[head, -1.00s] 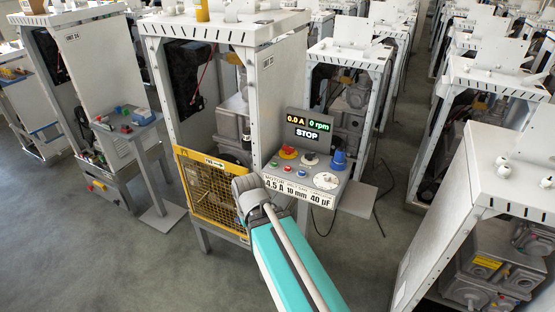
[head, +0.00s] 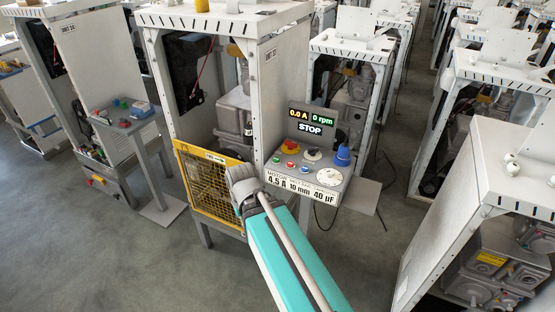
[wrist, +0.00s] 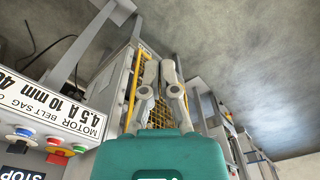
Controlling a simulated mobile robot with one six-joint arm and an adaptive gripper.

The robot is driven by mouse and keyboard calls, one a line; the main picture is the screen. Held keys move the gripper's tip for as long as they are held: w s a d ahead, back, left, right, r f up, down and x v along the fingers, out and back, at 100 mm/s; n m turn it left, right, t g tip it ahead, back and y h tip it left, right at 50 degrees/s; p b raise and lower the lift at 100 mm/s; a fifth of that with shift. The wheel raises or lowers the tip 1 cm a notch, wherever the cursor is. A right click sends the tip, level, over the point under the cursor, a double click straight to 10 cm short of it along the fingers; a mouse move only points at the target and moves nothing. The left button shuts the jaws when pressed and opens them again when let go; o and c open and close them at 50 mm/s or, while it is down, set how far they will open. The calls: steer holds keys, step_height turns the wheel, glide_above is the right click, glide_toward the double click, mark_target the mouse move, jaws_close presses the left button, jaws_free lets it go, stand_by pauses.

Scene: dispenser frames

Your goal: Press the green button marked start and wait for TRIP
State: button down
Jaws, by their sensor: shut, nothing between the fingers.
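The dispenser's control panel (head: 325,180) stands right of centre in the head view, with a small green button (head: 275,160) at its left end. Red and blue buttons sit near it. The display (head: 311,122) above reads 0.0 A, 0 rpm and STOP. My gripper (wrist: 159,64) is shut and empty in the wrist view, its fingers in front of the yellow mesh guard (head: 205,185). In the head view it is left of the panel, its fingertips mostly hidden by my wrist. The panel also shows upside down at the left of the wrist view (wrist: 95,160). My gripper is apart from the buttons.
A red mushroom button (head: 290,146), a blue knob (head: 343,155) and a white dial (head: 328,177) share the panel. A neighbouring frame with its own pedestal panel (head: 125,117) stands left. Another white frame (head: 505,180) stands close on the right. Open grey floor lies in front.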

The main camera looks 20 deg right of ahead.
steer(key=w+d+r+m+t+y+p, duration=0.1)
steer(key=w+d+r+t, duration=0.15)
steer(key=w, duration=0.55)
step_height(320, 180, up, 8)
steer(key=m+t+y+p, duration=0.1)
steer(key=m+t+p, duration=0.2)
steer(key=m+t, duration=0.25)
glide_above(277, 160)
steer(key=shift+w+f+t, duration=0.15)
steer(key=shift+f+t, duration=0.05)
steer(key=shift+t, duration=0.2)
steer(key=shift+f, duration=0.15)
step_height(277, 160, down, 8)
steer(key=b, duration=0.8)
steer(key=shift+f, duration=0.25)
